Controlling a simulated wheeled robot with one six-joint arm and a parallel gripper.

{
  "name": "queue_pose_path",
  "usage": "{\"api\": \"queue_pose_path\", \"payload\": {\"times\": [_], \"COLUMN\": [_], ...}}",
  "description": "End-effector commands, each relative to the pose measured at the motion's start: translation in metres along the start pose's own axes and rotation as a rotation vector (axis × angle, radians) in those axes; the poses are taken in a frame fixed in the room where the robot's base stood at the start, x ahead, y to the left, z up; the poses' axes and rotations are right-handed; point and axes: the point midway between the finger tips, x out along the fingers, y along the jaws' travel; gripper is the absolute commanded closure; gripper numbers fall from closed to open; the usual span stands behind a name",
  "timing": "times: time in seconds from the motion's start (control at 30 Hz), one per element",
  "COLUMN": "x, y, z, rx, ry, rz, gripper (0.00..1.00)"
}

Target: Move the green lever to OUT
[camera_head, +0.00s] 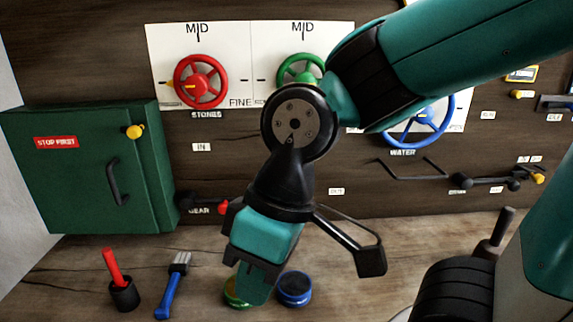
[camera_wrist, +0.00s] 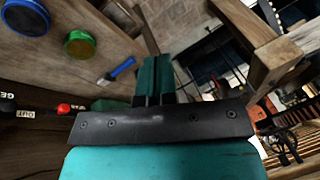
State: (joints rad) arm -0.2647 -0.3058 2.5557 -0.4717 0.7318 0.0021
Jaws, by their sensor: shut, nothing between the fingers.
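No green lever can be picked out in either view; my arm covers the middle of the panel. My gripper (camera_head: 253,288) hangs over the bench, pointing down in front of the panel, its teal fingers shut and empty. The fingers also show in the wrist view (camera_wrist: 154,75). A black lever with a red knob (camera_head: 223,208) is by the GEAR label (camera_head: 199,211), left of my gripper; its knob shows in the wrist view (camera_wrist: 64,109) near an OUT label (camera_wrist: 25,114). An IN label (camera_head: 201,147) is on the panel, higher up.
A green lidded pot (camera_head: 234,293) and a blue one (camera_head: 294,288) stand near my fingers. A blue-handled brush (camera_head: 171,286) and a black cup (camera_head: 124,294) are left. A green cabinet (camera_head: 80,190) juts out. Red (camera_head: 201,81), green (camera_head: 300,66) and blue (camera_head: 420,137) wheels are above.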

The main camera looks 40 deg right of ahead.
Motion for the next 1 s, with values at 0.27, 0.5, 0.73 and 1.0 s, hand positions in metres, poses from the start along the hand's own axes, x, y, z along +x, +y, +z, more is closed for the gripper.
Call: {"api": "queue_pose_path", "payload": {"times": [0.27,0.5,0.73,1.0], "x": [-0.058,-0.116,-0.133,-0.132], "y": [0.114,0.230,0.262,0.262], "z": [-0.086,-0.133,-0.137,-0.136], "rx": [0.410,0.842,0.981,0.981], "ry": [0.039,0.119,0.157,0.157], "rz": [0.338,0.719,0.850,0.851], "gripper": [1.00,1.00,1.00,1.00]}}
